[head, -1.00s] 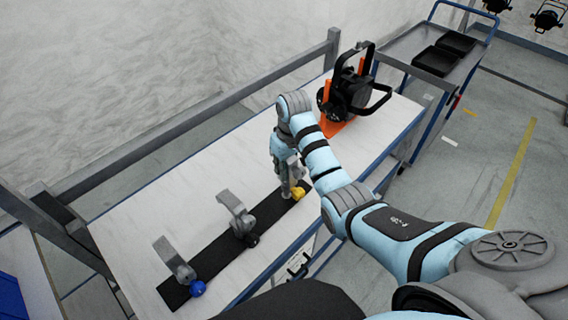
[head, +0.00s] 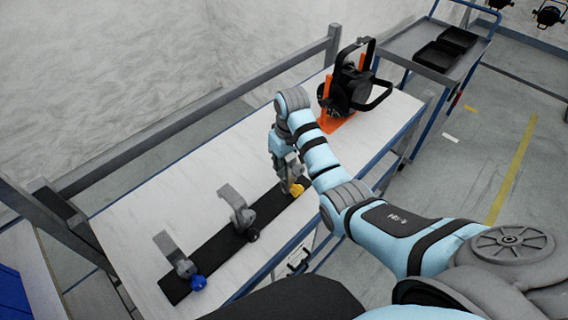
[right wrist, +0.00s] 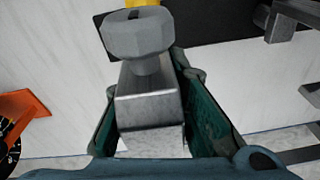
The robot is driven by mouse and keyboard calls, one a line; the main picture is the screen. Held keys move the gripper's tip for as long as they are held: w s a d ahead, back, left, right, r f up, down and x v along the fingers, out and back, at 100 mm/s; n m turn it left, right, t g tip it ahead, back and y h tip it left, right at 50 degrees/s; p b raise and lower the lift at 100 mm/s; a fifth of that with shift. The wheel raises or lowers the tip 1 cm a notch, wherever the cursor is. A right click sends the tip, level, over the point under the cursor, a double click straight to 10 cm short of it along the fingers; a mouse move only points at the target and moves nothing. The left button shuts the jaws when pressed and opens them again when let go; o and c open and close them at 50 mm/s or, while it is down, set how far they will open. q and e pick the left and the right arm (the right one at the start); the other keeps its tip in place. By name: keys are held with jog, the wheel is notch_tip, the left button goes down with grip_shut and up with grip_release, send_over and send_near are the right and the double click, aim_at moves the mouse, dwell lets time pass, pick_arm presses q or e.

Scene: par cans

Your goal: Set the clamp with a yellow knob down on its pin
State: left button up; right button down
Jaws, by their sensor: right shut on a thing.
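The clamp with a yellow knob (head: 297,189) is at the far right end of the black strip (head: 215,250), mostly hidden behind my right gripper (head: 289,178). In the right wrist view, my right gripper (right wrist: 160,120) is shut on the clamp's grey metal body (right wrist: 148,100), one finger on each side. The yellow knob shows at the top edge of that view (right wrist: 143,3). The pin is hidden, and I cannot tell whether the clamp touches the strip. My left gripper is not in view.
A clamp with a black knob (head: 252,235) and one with a blue knob (head: 197,282) stand on the strip to the left. A black lamp (head: 352,85) on an orange stand (head: 330,122) is behind on the table. A cart (head: 430,50) with black trays stands beyond.

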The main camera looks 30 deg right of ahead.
jog(key=shift+f, duration=1.25)
jog(key=c, duration=0.6)
grip_release()
dwell(0.3)
